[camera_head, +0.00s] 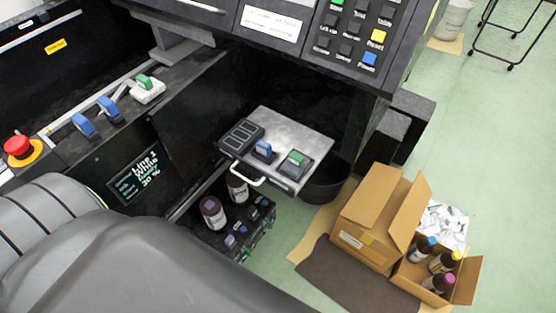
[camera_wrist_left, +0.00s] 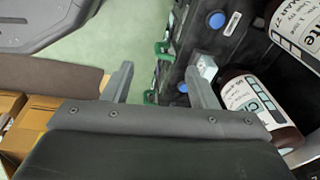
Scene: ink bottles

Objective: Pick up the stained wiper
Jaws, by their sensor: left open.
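I cannot pick out a single stained wiper for certain. A heap of crumpled white wipers (camera_head: 442,222) with greyish marks lies at the right in the head view, behind the open carton. My left gripper (camera_wrist_left: 162,82) shows in the left wrist view with its two fingers wide apart and nothing clearly between them. It is over the floor beside the dark ink rack (camera_wrist_left: 200,40), with labelled brown bottles (camera_wrist_left: 255,105) close to its right finger. The left gripper's jaws are hidden in the head view. My right gripper does not show.
An open carton (camera_head: 408,272) holds several ink bottles, beside a taller cardboard box (camera_head: 368,215). A brown mat (camera_head: 345,280) lies in front. A metal shelf with a handle (camera_head: 290,130) juts out over the bottle rack (camera_head: 240,238). Green floor is free at the far right.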

